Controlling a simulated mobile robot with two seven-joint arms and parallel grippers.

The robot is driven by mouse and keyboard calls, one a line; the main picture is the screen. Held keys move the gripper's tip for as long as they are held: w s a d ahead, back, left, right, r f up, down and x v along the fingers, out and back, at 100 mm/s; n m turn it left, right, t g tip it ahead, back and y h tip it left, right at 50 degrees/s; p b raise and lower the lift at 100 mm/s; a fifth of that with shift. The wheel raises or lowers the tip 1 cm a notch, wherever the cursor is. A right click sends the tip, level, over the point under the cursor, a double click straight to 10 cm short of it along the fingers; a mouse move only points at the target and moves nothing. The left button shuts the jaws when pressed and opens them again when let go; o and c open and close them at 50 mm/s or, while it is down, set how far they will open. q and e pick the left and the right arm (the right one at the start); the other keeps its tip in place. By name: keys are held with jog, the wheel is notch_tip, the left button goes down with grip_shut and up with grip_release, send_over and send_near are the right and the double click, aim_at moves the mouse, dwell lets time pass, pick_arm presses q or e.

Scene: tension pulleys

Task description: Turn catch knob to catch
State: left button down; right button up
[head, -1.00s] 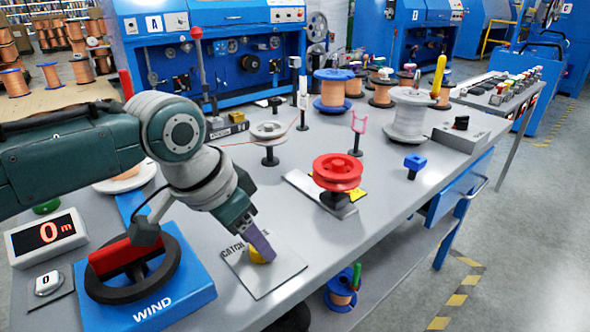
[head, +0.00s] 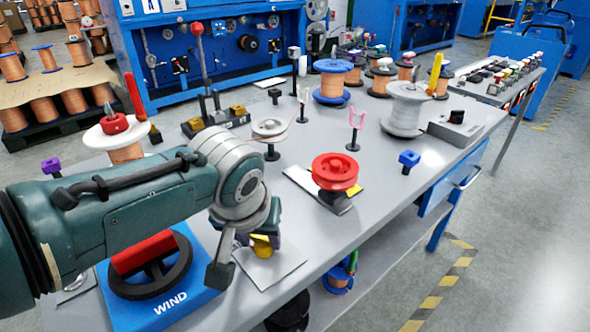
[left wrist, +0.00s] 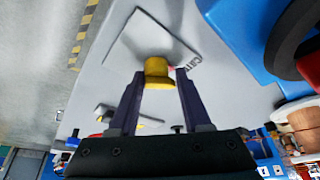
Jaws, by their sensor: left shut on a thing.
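The yellow catch knob (head: 262,247) stands on a pale square plate (head: 283,265) near the table's front edge. It shows between my finger tips in the left wrist view (left wrist: 158,68), with the plate (left wrist: 140,38) under it. My left gripper (head: 259,240) points down and is shut on the knob, one purple finger on each side. The arm hides part of the plate and its lettering in the head view, so the knob's setting is not readable. My right gripper is not in view.
The blue WIND base (head: 195,290) with its black wheel and red handle is left of the plate. A red pulley (head: 335,171) stands behind it to the right. A white-flanged copper spool (head: 125,152) is at the back left. The table's right front is clear.

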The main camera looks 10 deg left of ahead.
pick_arm(q)
jog(key=shift+s+d+f, duration=0.1)
jog(key=shift+d, duration=0.1)
dwell(0.3)
jog(key=c, duration=0.7)
grip_release()
jog(key=shift+c, duration=0.2)
jog(key=shift+o, duration=1.1)
jog(key=shift+d, duration=0.2)
jog(key=shift+a+r, duration=0.15)
jog(key=shift+r, duration=0.05)
jog(key=p+v, duration=0.7)
jog(key=v, duration=0.2)
jog(key=shift+r, duration=0.25)
jog(key=shift+s, duration=0.1)
